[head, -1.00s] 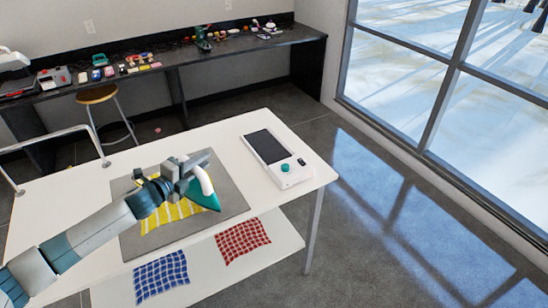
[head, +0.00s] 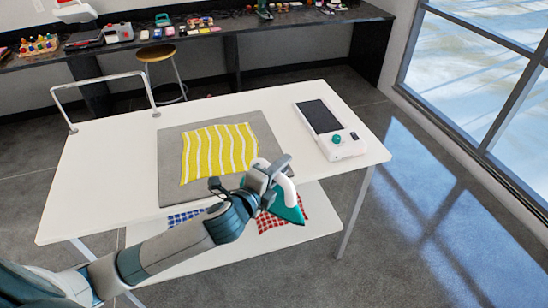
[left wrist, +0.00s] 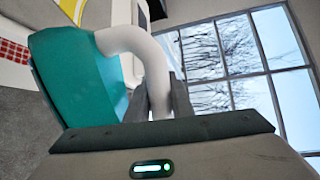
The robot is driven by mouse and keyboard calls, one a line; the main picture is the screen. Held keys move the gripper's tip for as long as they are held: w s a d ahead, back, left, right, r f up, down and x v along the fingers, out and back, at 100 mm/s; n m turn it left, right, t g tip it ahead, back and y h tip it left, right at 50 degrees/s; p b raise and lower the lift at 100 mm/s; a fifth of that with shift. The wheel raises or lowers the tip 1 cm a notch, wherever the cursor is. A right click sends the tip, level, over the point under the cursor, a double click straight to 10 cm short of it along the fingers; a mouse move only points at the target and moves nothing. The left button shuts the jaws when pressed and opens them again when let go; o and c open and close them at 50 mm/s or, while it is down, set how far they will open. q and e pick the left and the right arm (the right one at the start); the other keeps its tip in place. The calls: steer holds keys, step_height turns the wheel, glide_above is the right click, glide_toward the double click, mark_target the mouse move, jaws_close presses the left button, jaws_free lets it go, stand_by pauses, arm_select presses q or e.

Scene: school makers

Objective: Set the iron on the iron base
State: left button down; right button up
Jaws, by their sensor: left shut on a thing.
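My left gripper (head: 268,178) is shut on the white handle of the iron (head: 291,205), which has a teal body. In the head view the iron is held at the near edge of the white table, to the right of my arm. In the left wrist view the iron (left wrist: 75,72) is tilted, with its white handle between the fingers (left wrist: 162,98). The iron base (head: 333,140) is a white unit with a dark top plate and a teal knob. It lies on the right part of the table, apart from the iron. My right gripper is not in view.
A yellow striped cloth (head: 218,152) lies on a grey mat (head: 171,170) on the white table (head: 100,180). Red and blue checked cloths lie on the lower shelf (head: 322,225). A metal rail (head: 100,82) stands at the table's left. A stool and cluttered bench are behind.

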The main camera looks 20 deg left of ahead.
mark_target(275, 180)
arm_select(q)
steer(key=s, duration=0.2)
steer(key=s+n+y+b, duration=0.1)
steer(key=s, duration=0.1)
steer(key=s+y+b, duration=0.1)
steer(key=shift+s+d+r+n, duration=0.2)
steer(key=shift+s+r+n, duration=0.1)
steer(key=shift+s+r, duration=0.1)
steer(key=shift+s+a+r+y+b, duration=0.1)
steer(key=shift+s+r+y+b, duration=0.1)
steer(key=shift+s+y+b, duration=0.2)
steer(key=shift+s, duration=0.1)
